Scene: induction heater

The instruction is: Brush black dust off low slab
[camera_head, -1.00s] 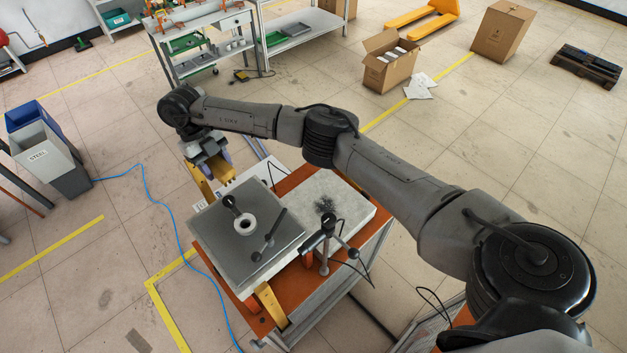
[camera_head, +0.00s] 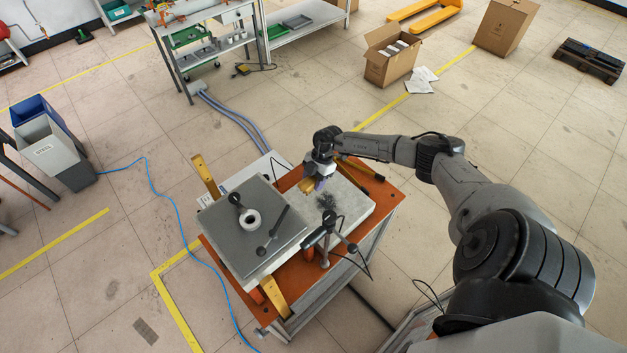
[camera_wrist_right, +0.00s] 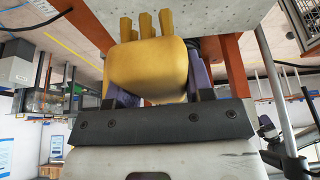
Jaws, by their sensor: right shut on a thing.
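The low slab (camera_head: 355,208) is a pale grey stone block at the right of the orange cart top. A patch of black dust (camera_head: 326,202) lies on it, left of its middle. My right gripper (camera_head: 319,180) is above the slab's far left part, close behind the dust. It is shut on a yellow brush (camera_head: 308,186) with a few stubby prongs. The wrist view shows the brush (camera_wrist_right: 148,70) between purple fingers, its prongs overlapping the slab (camera_wrist_right: 205,15). I cannot tell whether they touch it. My left gripper is not in view.
The dark square heater plate (camera_head: 235,230) with a ring and black handles stands left of the slab. A black clamp with a knobbed handle (camera_head: 328,240) stands at the slab's near edge. Yellow bars (camera_head: 207,175) stick up beside the plate. A blue hose (camera_head: 165,218) crosses the floor.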

